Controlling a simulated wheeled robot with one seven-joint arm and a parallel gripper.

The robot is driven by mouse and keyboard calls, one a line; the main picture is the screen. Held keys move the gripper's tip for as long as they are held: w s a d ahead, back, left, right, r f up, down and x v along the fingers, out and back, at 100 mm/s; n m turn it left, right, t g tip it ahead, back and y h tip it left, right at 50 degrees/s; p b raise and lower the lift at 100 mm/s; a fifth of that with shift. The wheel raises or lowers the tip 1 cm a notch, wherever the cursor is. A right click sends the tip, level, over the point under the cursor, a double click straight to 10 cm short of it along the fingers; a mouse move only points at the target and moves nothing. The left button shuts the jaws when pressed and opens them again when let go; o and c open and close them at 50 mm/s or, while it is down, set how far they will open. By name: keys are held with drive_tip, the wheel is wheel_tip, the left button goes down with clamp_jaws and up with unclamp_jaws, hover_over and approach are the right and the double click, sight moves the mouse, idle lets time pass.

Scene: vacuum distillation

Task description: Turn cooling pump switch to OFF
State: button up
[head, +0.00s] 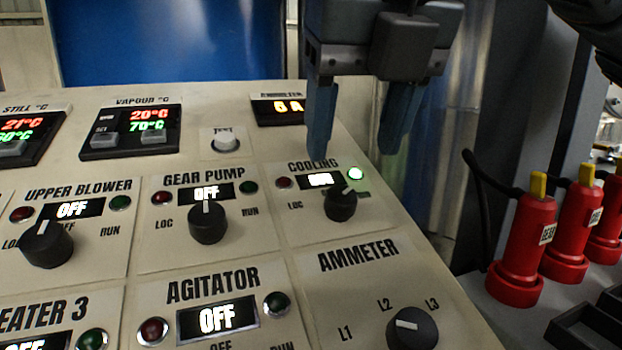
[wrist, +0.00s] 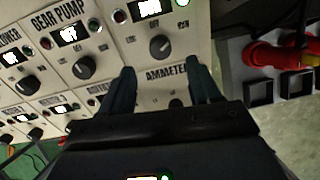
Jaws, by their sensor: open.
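The cooling pump switch (head: 341,204) is a round black knob on the slanted beige control panel. Its white pointer is turned up and to the right, toward the lit green lamp (head: 356,173). The small display (head: 319,180) above it is lit, but its text is partly blurred. My gripper (head: 358,150) is open and empty, fingers pointing down, above the cooling section and apart from the knob. In the wrist view the cooling knob (wrist: 160,47) shows beyond the two spread fingers (wrist: 163,75), near the top middle.
The gear pump knob (head: 207,222) is to the left and the ammeter knob (head: 411,328) is below right. The agitator display (head: 218,319) reads OFF. Red plugs (head: 524,245) stand right of the panel edge. A grey post (head: 530,110) rises behind them.

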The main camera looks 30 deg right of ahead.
sight(343, 195)
drive_tip(key=shift+p+x, duration=0.55)
drive_tip(key=shift+x, duration=3)
drive_tip(key=shift+s, duration=0.1)
drive_tip(key=c, duration=1)
drive_tip(key=shift+f, duration=0.1)
drive_tip(key=shift+c, duration=0.2)
